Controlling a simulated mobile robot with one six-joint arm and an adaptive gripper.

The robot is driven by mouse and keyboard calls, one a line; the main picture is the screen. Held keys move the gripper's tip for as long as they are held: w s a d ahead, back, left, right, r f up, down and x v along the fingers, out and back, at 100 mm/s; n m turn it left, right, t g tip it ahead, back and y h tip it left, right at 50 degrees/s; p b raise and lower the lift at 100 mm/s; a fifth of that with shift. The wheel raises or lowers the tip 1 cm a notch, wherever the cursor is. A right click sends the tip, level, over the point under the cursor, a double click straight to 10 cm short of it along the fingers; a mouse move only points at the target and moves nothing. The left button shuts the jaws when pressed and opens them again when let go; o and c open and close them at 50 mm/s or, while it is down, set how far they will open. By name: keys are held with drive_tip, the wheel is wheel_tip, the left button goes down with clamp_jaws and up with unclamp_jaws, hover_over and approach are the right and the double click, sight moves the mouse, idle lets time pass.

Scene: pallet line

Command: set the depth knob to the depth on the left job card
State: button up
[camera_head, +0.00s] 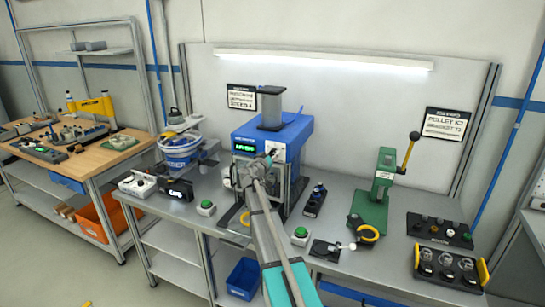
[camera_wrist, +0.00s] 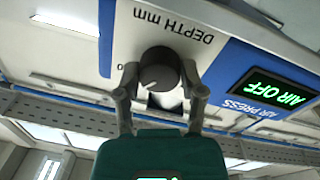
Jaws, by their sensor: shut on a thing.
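The depth knob (camera_wrist: 160,70) is a dark round dial on the white front panel of the blue air press (camera_head: 296,132). In the wrist view the panel appears upside down, with the label "DEPTH mm" (camera_wrist: 165,22) by the knob. My gripper (camera_wrist: 160,82) has one finger on each side of the knob and is shut on it. In the head view my gripper (camera_head: 270,156) reaches the press front, and the knob is hidden behind it. The knob's scale and pointer cannot be read. The left job card (camera_head: 241,97) hangs on the back wall; its small print is not legible.
The press display (camera_wrist: 284,88) reads "AIR OFF". A second job card (camera_head: 445,124) hangs at the right. A green hand press (camera_head: 376,190) stands right of the blue press. Green buttons (camera_head: 206,208) and a small black stand (camera_head: 315,199) are on the bench near my arm.

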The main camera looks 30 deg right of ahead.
drive_tip(key=n, duration=0.5)
drive_tip(key=shift+n+t, duration=0.4)
drive_tip(key=n, duration=0.4)
drive_tip(key=shift+n, duration=0.4)
drive_tip(key=n, duration=0.4)
drive_tip(key=shift+n, duration=0.4)
drive_tip(key=n, duration=0.4)
drive_tip(key=shift+t+y, duration=0.3)
drive_tip(key=shift+t, duration=0.1)
drive_tip(key=shift+n, duration=0.4)
drive_tip(key=o, duration=1.2)
drive_tip(key=shift+c, duration=0.2)
drive_tip(key=shift+m, duration=0.6)
